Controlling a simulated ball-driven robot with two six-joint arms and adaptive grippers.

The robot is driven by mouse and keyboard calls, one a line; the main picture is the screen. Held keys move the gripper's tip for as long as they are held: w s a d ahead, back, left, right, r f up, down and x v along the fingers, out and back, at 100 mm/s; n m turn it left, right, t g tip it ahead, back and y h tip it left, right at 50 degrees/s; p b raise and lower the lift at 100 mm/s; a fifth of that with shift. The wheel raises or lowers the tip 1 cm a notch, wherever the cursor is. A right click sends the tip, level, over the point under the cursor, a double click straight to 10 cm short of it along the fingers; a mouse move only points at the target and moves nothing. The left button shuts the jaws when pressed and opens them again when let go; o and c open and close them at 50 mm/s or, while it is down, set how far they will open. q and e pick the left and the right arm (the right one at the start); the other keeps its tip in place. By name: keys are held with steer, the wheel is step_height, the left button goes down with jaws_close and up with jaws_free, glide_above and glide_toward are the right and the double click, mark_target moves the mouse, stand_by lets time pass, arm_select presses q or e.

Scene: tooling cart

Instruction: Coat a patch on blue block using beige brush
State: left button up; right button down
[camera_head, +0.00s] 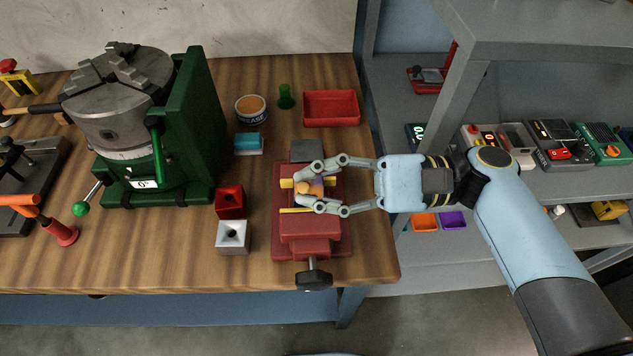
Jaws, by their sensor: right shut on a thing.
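My right gripper (310,187) reaches in from the right and is shut over the red vise (311,230). Between its fingers is a small tan-orange rounded end (304,188), which looks like the top of the beige brush; the rest of the brush is hidden. A small bluish-purple surface (317,184) shows beside it between the yellow jaw strips, and may be the blue block held in the vise. Whether brush and block touch cannot be told. An open tin of grease (251,109) with orange-tan contents stands at the back. My left gripper is not in view.
A green fixture (196,130) with a grey chuck (116,95) stands left. A teal-topped block (248,142), red block (230,202), grey block (233,237), green cylinder (286,96) and red tray (331,108) surround the vise. Grey shelves (395,90) stand right.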

steer(key=w, duration=0.1)
steer(key=w+d, duration=0.1)
steer(key=w, duration=0.1)
steer(key=shift+d+f, duration=0.1)
steer(key=shift+f, duration=0.05)
stand_by(1.6)
step_height(320, 180, up, 6)
steer(key=p, duration=0.3)
steer(key=shift+p, duration=0.35)
